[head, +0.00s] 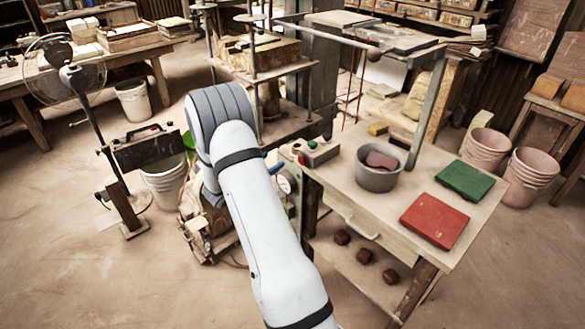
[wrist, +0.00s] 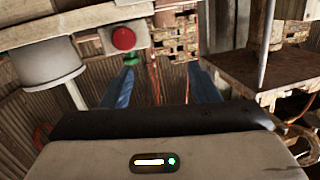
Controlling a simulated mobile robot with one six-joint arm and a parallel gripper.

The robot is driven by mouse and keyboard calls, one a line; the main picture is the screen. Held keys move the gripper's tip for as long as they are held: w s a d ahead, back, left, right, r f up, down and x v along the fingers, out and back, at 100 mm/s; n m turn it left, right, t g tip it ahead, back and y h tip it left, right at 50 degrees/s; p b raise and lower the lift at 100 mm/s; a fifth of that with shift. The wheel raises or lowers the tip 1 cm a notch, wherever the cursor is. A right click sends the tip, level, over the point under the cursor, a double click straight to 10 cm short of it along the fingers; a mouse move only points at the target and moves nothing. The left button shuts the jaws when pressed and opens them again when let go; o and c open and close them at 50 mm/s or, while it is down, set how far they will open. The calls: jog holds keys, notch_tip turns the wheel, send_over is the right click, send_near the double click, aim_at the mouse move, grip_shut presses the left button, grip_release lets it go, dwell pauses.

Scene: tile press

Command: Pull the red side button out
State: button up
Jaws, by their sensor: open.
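The red side button (wrist: 123,38) is a round red cap on the side face of a pale control box (wrist: 138,28). In the head view the control box (head: 321,153) sits at the table's left corner, with a green button (head: 311,144) on top and the red button (head: 301,159) on its left side. In the wrist view my gripper (wrist: 160,67) is open, its two blue fingers apart with nothing between them. The red button appears above and beyond the left fingertip, apart from it. In the head view my arm hides the gripper.
The table holds a grey bowl (head: 376,178), a red tile (head: 435,221) and a green tile (head: 465,180). The press (head: 270,60) with its rods stands behind my arm. In the wrist view a grey round part (wrist: 47,62) hangs under an edge at left.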

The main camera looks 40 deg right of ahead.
aim_at(301, 161)
jog(key=s+d+f+g, duration=0.1)
jog(key=d, duration=0.2)
jog(key=d+f+h+p, duration=0.1)
jog(key=d, duration=0.2)
jog(key=s+d+m+g+h, duration=0.1)
jog(key=d, duration=0.2)
jog(key=shift+s+d+f+g, duration=0.1)
jog(key=shift+s+f+g, duration=0.2)
jog(key=shift+s+f, duration=0.1)
jog(key=shift+c, duration=0.2)
grip_shut()
